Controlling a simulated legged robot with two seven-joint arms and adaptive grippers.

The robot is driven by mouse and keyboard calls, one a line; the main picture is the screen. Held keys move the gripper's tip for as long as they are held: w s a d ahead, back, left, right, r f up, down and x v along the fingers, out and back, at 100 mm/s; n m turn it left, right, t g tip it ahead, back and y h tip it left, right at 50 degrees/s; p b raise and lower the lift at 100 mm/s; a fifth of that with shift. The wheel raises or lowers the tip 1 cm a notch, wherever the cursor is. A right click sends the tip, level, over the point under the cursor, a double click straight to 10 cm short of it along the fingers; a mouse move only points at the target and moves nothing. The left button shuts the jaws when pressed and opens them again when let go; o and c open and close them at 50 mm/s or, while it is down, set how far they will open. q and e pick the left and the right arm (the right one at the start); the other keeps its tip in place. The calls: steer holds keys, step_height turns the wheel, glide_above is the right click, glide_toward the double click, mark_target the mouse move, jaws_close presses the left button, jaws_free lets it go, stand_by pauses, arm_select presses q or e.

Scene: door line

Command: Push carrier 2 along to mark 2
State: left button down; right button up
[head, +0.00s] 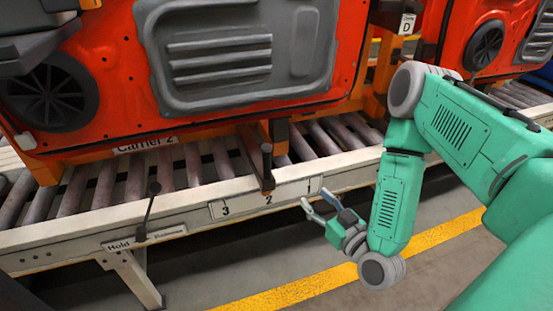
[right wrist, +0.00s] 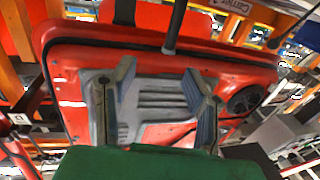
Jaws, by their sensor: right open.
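Carrier 2 is an orange frame with a "Carrier 2" label (head: 146,145), standing on the roller conveyor. It bears a red door panel (head: 115,75) with a grey inset. A black upright post (head: 266,163) on an orange bracket hangs at the conveyor's front edge, in line with mark 2 (head: 268,199) in the head view. The plate reads 3, 2, 1 from left to right. My right gripper (head: 319,203) is open and empty, in front of the rail, right of the post and apart from it. In the right wrist view its open fingers (right wrist: 157,80) frame the red panel. My left gripper is out of view.
A lever (head: 148,211) stands at the "Hold" plate (head: 145,238) on the front rail, left of the marks. The floor with a yellow line (head: 310,289) is clear.

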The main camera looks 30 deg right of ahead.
steer(key=s, duration=0.9)
steer(key=shift+a, duration=0.2)
